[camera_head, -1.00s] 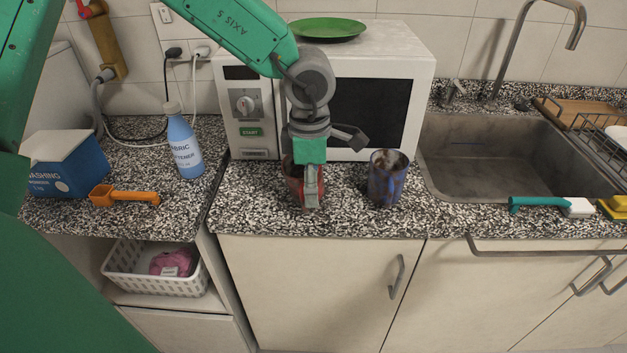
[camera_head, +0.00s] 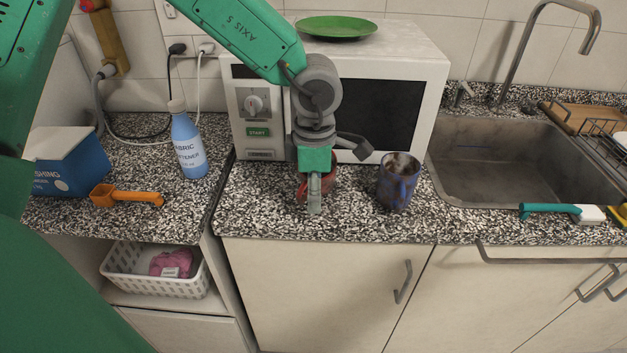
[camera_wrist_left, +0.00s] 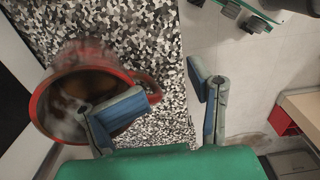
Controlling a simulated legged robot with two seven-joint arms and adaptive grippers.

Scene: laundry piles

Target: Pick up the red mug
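The red mug stands on the speckled counter in front of the microwave, largely hidden behind my left gripper in the head view, with red showing at its right side (camera_head: 329,174). In the left wrist view the red mug (camera_wrist_left: 62,82) is at the left, its mouth facing the camera, its inside dark with steam-like wisps. Its handle points right, towards the space between the fingers. My left gripper (camera_head: 314,205) is over the mug, fingers downward. In the wrist view it (camera_wrist_left: 172,88) is open; one finger overlaps the mug's mouth, the other is right of the handle. Contact is unclear.
A blue patterned mug (camera_head: 397,182) stands close to the right of the gripper. The white microwave (camera_head: 262,150) is right behind, with a green plate (camera_head: 337,27) on top. The sink (camera_head: 500,160) is at the right. The counter's front edge is close.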

